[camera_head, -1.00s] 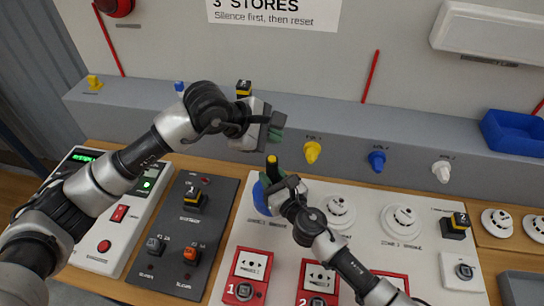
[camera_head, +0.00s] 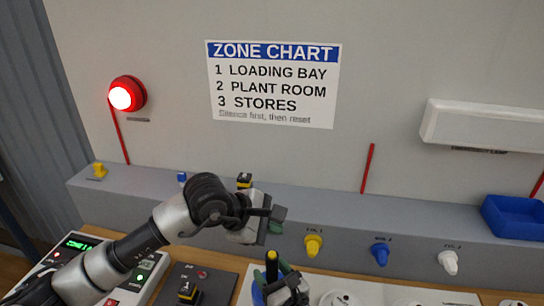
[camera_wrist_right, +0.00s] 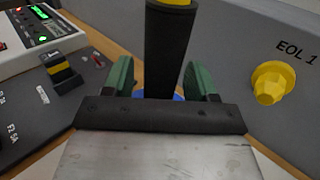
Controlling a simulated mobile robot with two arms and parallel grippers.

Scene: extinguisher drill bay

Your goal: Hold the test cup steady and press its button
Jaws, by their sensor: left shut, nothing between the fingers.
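The test cup has a black handle (camera_head: 272,270) with a yellow top. A little of its blue cup part (camera_head: 257,295) shows at the bottom edge of the head view. In the right wrist view the handle (camera_wrist_right: 168,50) stands between the green finger pads, with a gap at the left pad. My right gripper (camera_wrist_right: 160,80) looks open around the handle; its contact at the right pad is unclear. My left gripper (camera_head: 275,219) is shut and empty, above the yellow top and apart from it.
A grey ledge behind carries yellow (camera_head: 313,245), blue (camera_head: 380,254) and white (camera_head: 448,262) knobs and a blue bin (camera_head: 514,217). A control panel (camera_head: 150,268) with green lights is at the lower left. A red beacon (camera_head: 126,94) glows on the wall.

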